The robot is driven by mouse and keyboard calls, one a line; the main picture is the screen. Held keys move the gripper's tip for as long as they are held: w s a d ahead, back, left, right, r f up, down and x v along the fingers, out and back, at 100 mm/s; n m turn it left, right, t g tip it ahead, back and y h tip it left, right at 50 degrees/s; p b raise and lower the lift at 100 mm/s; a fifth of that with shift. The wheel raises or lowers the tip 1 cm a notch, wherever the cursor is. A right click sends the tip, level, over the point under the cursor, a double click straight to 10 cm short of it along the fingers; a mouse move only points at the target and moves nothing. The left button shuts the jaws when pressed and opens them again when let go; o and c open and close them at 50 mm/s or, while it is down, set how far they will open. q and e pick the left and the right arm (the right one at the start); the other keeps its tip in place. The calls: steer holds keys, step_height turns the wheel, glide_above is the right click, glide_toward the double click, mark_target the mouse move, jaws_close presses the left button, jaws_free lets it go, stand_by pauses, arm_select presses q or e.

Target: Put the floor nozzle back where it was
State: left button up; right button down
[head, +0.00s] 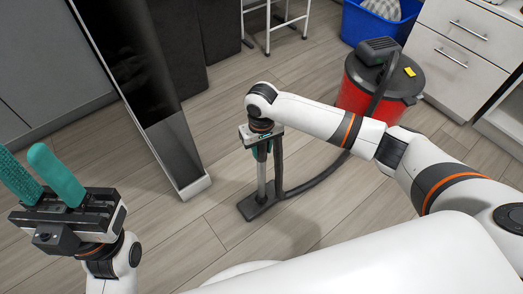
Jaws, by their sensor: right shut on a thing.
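The floor nozzle (262,205) has a dark flat foot at the floor and a silver tube that stands upright from it. My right gripper (262,152) points down over the tube and is shut on its upper part; the arm's wrist hides the top. A dark hose (325,177) runs from beside the tube to the red vacuum (362,90) with a black lid. I cannot tell whether the foot touches the floor. My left gripper (38,172) is at the far left, its green fingers apart and empty, away from the nozzle.
A tall dark panel with a pale base (185,185) stands left of the nozzle. A blue bin (375,22) and white drawers (455,45) are at the back right. White stool legs (268,30) stand at the back. The wood floor (210,225) in front is clear.

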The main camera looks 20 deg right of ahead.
steer(key=shift+r, duration=0.15)
steer(key=c, duration=1)
jaws_free()
